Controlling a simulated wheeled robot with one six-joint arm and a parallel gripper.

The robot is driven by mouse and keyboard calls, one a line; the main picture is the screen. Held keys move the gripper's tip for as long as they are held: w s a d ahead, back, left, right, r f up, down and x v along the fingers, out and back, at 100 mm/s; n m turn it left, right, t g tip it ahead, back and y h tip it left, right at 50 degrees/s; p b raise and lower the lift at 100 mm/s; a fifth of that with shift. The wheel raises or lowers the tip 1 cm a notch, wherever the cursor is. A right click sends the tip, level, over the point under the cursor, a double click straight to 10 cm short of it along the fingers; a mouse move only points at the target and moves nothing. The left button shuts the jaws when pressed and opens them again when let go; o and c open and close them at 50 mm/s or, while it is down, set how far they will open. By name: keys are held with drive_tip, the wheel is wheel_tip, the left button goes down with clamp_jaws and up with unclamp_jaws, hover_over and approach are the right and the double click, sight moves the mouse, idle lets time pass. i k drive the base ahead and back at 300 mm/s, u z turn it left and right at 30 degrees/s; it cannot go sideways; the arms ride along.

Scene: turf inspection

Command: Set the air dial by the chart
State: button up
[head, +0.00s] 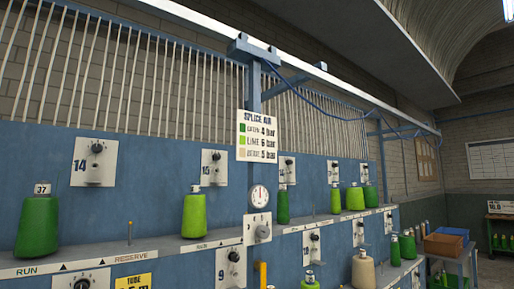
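The chart (257,136), headed SPLICE AIR, hangs on a blue post. It has a green swatch with 4 bar, a lime swatch with 6 bar and a beige swatch with 5 bar; the colour words are blurred. Below it is a round white gauge (259,196) with its needle roughly upright. Under the gauge, a grey dial knob (262,232) sits on a white plate with small numbers. Its exact setting is too small to read. My gripper is not in view.
A dark green cone (37,225) marked 37 and a lime cone (194,215) stand on the ledge (150,248). Numbered knob plates, such as 14 (95,162), line the blue panel. A beige cone (363,270) and a yellow upright piece (262,275) are lower down. Crates (443,243) stand right.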

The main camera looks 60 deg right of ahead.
sight(262, 232)
drive_tip(key=z, duration=1.8)
